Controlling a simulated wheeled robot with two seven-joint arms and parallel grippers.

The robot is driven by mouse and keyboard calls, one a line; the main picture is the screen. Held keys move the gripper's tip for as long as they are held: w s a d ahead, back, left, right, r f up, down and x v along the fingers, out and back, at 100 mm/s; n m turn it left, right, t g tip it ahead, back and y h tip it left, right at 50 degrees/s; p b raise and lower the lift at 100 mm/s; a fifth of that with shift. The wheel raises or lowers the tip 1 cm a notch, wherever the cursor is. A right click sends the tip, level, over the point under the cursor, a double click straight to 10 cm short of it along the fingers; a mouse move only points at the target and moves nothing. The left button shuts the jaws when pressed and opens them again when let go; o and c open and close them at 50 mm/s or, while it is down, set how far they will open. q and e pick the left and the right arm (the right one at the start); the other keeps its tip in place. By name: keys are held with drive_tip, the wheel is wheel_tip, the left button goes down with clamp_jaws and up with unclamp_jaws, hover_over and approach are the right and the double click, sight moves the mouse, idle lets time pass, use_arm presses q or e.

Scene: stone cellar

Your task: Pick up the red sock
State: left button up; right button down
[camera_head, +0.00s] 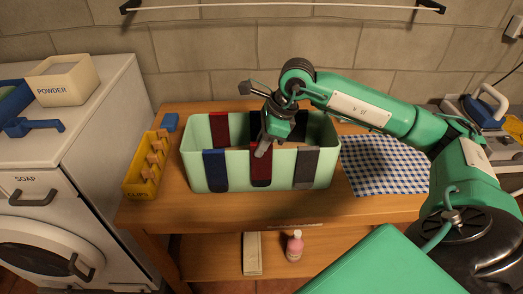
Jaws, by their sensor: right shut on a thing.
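A red sock (261,171) hangs over the front rim of a pale green bin (237,170), in the middle. My right gripper (264,148) reaches down from above and is shut on the top of this sock at the rim. Its fingers partly hide the sock's upper end. A second, dark red sock (219,128) hangs on the back rim at the left. My left gripper is not in view.
A blue sock (215,170) and a grey sock (306,167) hang on the front rim, either side. A yellow clips box (136,180) stands left of the bin. A checked cloth (385,167) lies right. A pink bottle (294,247) stands below.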

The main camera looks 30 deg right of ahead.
use_arm(q)
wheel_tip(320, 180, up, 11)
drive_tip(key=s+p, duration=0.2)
drive_tip(key=p, duration=1)
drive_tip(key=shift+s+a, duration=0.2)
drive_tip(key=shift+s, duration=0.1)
use_arm(e)
wheel_tip(320, 180, up, 35)
